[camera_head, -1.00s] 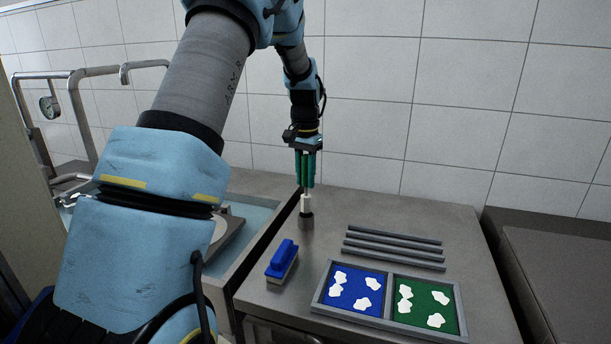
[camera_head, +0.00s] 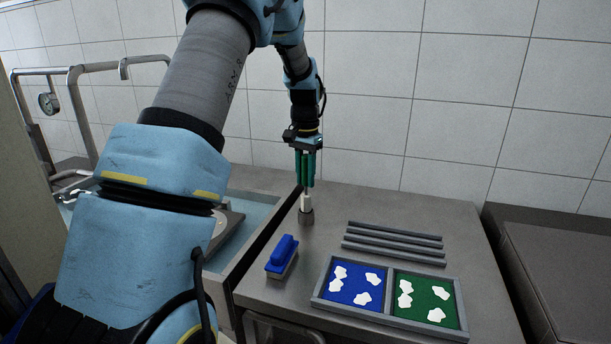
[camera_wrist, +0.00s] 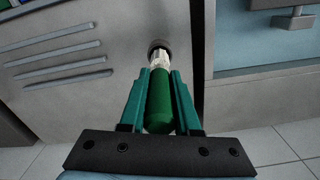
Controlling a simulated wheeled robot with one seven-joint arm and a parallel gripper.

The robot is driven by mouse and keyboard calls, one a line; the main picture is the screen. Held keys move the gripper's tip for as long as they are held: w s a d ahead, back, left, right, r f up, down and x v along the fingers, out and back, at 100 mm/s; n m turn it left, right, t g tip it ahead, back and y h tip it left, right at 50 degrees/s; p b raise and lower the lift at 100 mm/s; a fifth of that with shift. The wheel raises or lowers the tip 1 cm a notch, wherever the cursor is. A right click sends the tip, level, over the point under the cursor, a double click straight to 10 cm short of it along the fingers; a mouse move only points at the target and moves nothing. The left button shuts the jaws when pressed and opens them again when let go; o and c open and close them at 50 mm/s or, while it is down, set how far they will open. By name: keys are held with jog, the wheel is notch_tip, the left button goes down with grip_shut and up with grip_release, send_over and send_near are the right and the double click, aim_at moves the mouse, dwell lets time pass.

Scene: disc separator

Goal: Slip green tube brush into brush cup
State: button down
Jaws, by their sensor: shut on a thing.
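My gripper (camera_head: 305,184) points down over the steel counter, its teal fingers shut on the green handle of the tube brush. In the wrist view the green tube brush (camera_wrist: 159,100) sits between the two fingers (camera_wrist: 158,95), with its white bristles pointing away from my gripper. The white bristles (camera_head: 306,203) show below the fingers in the head view, in line with the small dark grey brush cup (camera_head: 306,217). The cup's dark round rim (camera_wrist: 158,44) meets the bristle end in the wrist view. I cannot tell how deep the bristles sit in it.
A blue-handled scrub brush (camera_head: 282,256) lies in front of the cup. A grey two-part tray (camera_head: 390,298) with blue and green panels and white pieces is at front right. Several grey bars (camera_head: 395,243) lie behind it. A sink (camera_head: 250,215) is at left.

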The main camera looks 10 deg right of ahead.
aim_at(306, 185)
jog(key=shift+f+b, duration=0.45)
jog(key=shift+f, duration=0.5)
jog(key=shift+f+b, duration=0.45)
jog(key=shift+f, duration=0.45)
jog(key=c, duration=1.1)
grip_release()
jog(key=shift+f, duration=0.1)
jog(key=o, duration=0.6)
jog(key=shift+c, duration=0.2)
